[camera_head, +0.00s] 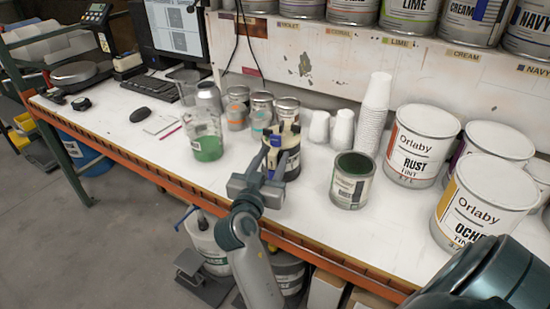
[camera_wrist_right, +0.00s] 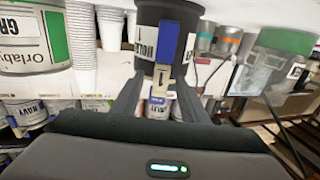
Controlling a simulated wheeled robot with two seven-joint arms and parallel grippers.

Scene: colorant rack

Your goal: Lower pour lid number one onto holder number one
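The right fingers (camera_wrist_right: 160,88) are apart on both sides of this tag; contact is unclear. My left gripper is out of view.
An open can with dark green inside (camera_head: 350,190) stands right of the dark can. A clear beaker with green liquid (camera_head: 206,147) stands left. Small cans (camera_head: 262,103) and stacked white cups (camera_head: 373,110) are behind. Large paint cans (camera_head: 420,148) fill the right side.

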